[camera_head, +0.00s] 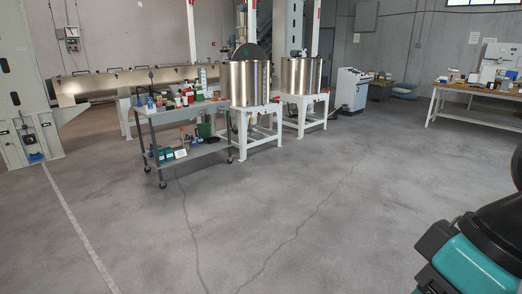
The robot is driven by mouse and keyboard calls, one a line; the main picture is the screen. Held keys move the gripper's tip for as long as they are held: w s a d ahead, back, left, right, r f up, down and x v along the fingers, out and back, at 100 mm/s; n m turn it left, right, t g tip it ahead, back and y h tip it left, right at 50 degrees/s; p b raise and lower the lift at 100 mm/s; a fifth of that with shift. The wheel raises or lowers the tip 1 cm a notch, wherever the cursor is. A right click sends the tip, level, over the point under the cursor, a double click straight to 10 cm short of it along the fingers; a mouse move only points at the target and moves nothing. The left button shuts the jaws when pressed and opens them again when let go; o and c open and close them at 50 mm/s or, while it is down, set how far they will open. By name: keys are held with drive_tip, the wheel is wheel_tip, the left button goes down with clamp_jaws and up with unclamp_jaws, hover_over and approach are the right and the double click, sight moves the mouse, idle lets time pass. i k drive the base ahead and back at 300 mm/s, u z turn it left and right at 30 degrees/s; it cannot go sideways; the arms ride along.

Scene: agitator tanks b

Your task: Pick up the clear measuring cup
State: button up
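I cannot make out the clear measuring cup at this distance. Many small bottles and containers stand close together on the top shelf of a grey wheeled cart (182,109), left of the middle. More small items lie on a wooden-topped table (478,90) at the far right; they are too small to tell apart. A teal and black part of my own body shows at the lower right. My gripper is not in view.
Two shiny metal tanks stand on white frames just right of the cart, the nearer one (249,83) and the farther one (301,76). A white console (351,88) stands behind them. A machine (24,90) is at the left edge. The grey floor (290,220) in front is clear.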

sight(214, 94)
drive_tip(key=u, duration=0.45)
drive_tip(key=i, duration=2.35)
drive_tip(key=u, duration=0.5)
drive_tip(key=i, duration=2.2)
drive_tip(key=z, duration=0.2)
drive_tip(key=i, duration=1.65)
drive_tip(key=z, duration=0.15)
